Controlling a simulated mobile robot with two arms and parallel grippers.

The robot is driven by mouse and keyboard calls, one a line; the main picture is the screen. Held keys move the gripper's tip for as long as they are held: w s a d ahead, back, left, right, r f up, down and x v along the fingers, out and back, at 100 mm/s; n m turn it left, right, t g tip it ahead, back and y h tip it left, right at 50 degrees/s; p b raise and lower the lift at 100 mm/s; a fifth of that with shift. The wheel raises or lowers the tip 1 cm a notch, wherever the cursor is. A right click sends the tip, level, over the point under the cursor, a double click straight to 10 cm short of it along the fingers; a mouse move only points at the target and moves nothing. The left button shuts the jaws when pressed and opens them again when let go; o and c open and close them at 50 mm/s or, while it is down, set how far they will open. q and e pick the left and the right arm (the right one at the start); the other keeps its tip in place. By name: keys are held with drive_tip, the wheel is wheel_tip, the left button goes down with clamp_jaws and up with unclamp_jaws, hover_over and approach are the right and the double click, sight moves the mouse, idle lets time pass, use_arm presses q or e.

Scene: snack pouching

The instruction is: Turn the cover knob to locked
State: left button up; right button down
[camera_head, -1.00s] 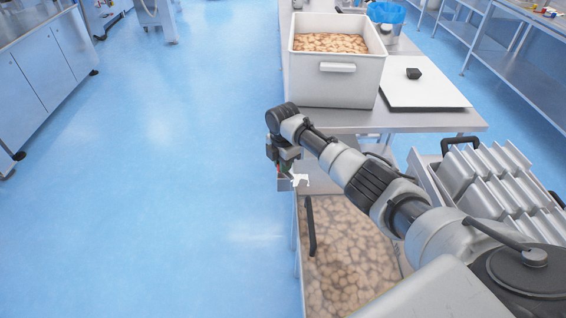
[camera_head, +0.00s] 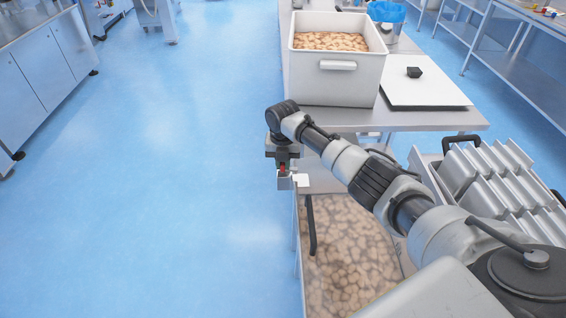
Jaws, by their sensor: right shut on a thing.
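My right gripper (camera_head: 283,166) points down at the left edge of the low bin. It is shut on a small part with red showing between its fingers, which I take to be the cover knob (camera_head: 283,169); its shape is mostly hidden. A small grey housing (camera_head: 284,184) sits just below the fingers, with a white piece beside it on the right. The clear-looking cover (camera_head: 345,250) with a black bar handle (camera_head: 311,226) lies over tan snack pieces. My left gripper is not in view.
A ridged metal rack (camera_head: 500,185) stands at right. The blue floor at left is clear.

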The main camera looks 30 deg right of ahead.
drive_tip(key=shift+n, duration=0.6)
drive_tip(key=c, duration=1.1)
unclamp_jaws()
drive_tip(key=shift+r, duration=0.1)
wheel_tip(320, 180, up, 11)
drive_tip(key=shift+f+b, duration=0.15)
drive_tip(key=shift+b, duration=0.15)
